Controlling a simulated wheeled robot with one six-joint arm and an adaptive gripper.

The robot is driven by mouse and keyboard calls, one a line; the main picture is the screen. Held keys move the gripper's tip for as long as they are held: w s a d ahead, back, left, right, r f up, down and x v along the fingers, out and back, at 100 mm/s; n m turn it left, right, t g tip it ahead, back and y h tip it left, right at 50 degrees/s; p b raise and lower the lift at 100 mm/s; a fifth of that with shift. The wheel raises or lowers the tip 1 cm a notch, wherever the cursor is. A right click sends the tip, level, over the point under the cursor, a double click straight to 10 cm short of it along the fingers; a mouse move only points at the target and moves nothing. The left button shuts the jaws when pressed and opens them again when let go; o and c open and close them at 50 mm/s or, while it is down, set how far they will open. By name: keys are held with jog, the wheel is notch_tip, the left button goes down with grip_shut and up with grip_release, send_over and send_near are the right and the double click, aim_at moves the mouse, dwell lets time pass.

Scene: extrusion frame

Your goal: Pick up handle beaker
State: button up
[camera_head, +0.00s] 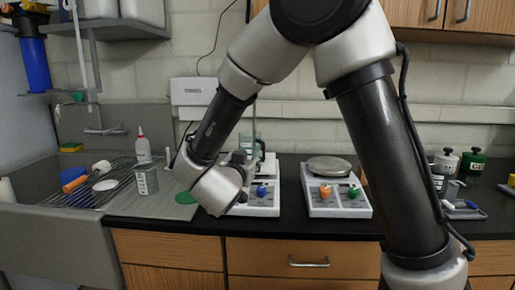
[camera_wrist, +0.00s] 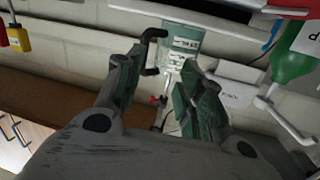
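The handle beaker (camera_wrist: 181,48) is a greenish clear vessel with printed labels and a black hooked handle (camera_wrist: 151,50) at its left in the wrist view. In the head view the beaker (camera_head: 256,148) stands at the left scale, partly hidden by my arm and gripper. My gripper (camera_wrist: 160,62) is open, with its two green-padded fingers spread. The handle lies roughly between the fingertips, and the beaker body is just beyond them. I cannot tell whether either finger touches the handle. In the head view my gripper (camera_head: 243,167) is close in front of the beaker.
The left scale (camera_head: 262,208) and right scale (camera_head: 340,205) have small coloured knobs in front. A grey container (camera_head: 147,180) and white bottle (camera_head: 143,146) stand near the sink rack (camera_head: 92,187). Dark jars (camera_head: 446,161) stand at right. Black countertop (camera_head: 390,215) shows between things.

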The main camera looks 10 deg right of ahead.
aim_at(255, 148)
jog(key=shift+s+a+f+h, duration=0.15)
jog(key=shift+s+f+h, duration=0.25)
jog(key=shift+h, duration=0.4)
jog(key=shift+s+h, duration=0.15)
jog(key=shift+h, duration=0.15)
jog(key=x, duration=0.5)
jog(key=d+x, duration=0.1)
jog(key=x, duration=0.1)
jog(key=shift+d+r, duration=0.1)
jog(key=shift+d, duration=0.05)
jog(key=shift+s, duration=0.1)
jog(key=shift+c, duration=0.3)
grip_shut()
